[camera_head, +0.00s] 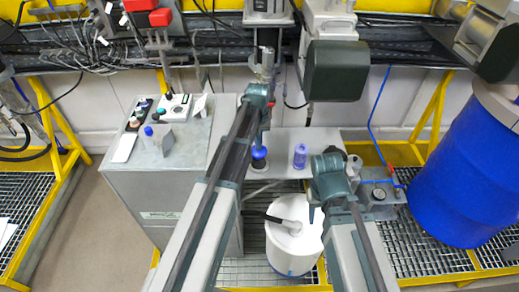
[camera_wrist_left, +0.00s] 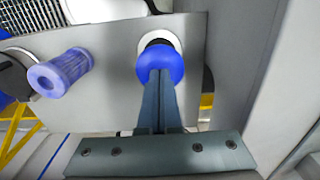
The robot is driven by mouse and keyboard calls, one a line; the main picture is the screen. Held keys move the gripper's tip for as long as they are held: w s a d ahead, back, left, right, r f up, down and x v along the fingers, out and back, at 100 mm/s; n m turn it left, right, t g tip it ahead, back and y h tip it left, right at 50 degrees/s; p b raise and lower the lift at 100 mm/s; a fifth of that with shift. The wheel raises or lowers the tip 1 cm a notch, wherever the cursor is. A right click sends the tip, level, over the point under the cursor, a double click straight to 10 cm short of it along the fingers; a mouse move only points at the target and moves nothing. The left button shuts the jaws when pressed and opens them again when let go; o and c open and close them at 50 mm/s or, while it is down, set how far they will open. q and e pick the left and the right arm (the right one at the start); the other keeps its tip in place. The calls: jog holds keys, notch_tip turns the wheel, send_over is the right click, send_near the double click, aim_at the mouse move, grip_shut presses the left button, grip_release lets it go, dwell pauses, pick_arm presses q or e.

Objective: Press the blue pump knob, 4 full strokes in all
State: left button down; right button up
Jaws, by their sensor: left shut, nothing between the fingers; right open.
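The blue pump knob (camera_head: 259,152) stands on a grey shelf (camera_head: 325,140) in the middle of the head view. In the left wrist view the blue knob (camera_wrist_left: 160,60) is a round blue cap with a white ring behind it. My left gripper (camera_wrist_left: 159,76) is shut and empty. Its fingertips overlap the knob's near edge in the picture; I cannot tell whether they touch it. In the head view the left gripper (camera_head: 260,138) is right over the knob. My right gripper (camera_head: 328,168) is open, to the right of the knob and apart from it; its fingers are mostly hidden.
A ribbed purple-blue cylinder (camera_head: 300,156) stands on the shelf right of the knob; it also shows in the left wrist view (camera_wrist_left: 60,73). A grey cabinet (camera_head: 170,180) is at left, a white bucket (camera_head: 292,250) below, and a blue drum (camera_head: 465,180) at right.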

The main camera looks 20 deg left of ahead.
pick_arm(q)
jog(key=shift+f+b, duration=1.05)
jog(key=shift+f, duration=0.15)
jog(key=shift+r, duration=0.25)
jog(key=shift+r+p, duration=2.15)
jog(key=shift+p, duration=0.25)
jog(key=shift+f, duration=0.1)
jog(key=shift+f+b, duration=2.2)
jog(key=shift+b, duration=0.1)
jog(key=shift+r, duration=0.15)
jog(key=shift+r+p, duration=2.15)
jog(key=shift+p, duration=0.15)
jog(key=shift+f, duration=0.2)
